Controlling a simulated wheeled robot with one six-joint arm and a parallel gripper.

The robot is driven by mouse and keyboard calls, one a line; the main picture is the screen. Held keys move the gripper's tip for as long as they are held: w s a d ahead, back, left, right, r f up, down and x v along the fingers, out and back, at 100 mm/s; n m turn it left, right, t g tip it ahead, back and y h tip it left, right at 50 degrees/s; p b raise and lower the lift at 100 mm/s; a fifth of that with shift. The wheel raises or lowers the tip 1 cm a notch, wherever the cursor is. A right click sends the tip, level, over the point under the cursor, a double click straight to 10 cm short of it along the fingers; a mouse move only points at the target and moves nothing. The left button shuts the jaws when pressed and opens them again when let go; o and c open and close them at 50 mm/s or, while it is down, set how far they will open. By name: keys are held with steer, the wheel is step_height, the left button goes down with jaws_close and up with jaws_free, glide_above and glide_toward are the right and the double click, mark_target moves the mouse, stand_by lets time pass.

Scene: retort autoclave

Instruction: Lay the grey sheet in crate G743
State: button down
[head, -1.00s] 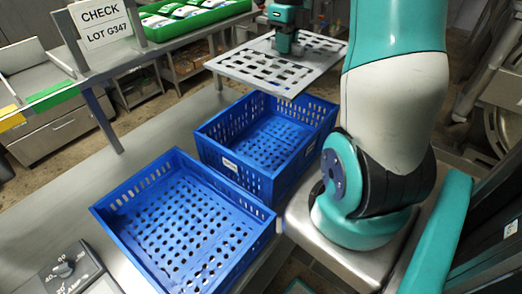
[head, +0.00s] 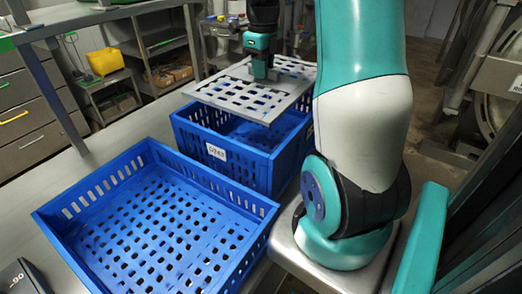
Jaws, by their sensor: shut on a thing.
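The grey sheet (head: 222,92) is a flat panel with rows of slots. My gripper (head: 262,74) is shut on it near its middle and holds it roughly level. The sheet is over the farther blue crate (head: 258,168), covering much of its opening, with its near left corner jutting past the crate's wall. I cannot tell whether it touches the rim. That crate bears a white label whose text is too small to read surely. Its floor is mostly hidden. A second, lower blue crate (head: 262,212) stands in front, empty.
Both crates stand on a steel table (head: 30,195). A dark device (head: 18,278) sits at the near left corner. A yellow bin (head: 105,62) stands on a shelf behind. A table post (head: 62,100) rises at the left. My arm blocks the right side.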

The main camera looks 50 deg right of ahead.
mark_target(263, 141)
step_height(263, 141, down, 20)
steer(key=shift+r+p, duration=0.1)
steer(key=shift+p, duration=0.5)
steer(key=c, duration=1.1)
jaws_free()
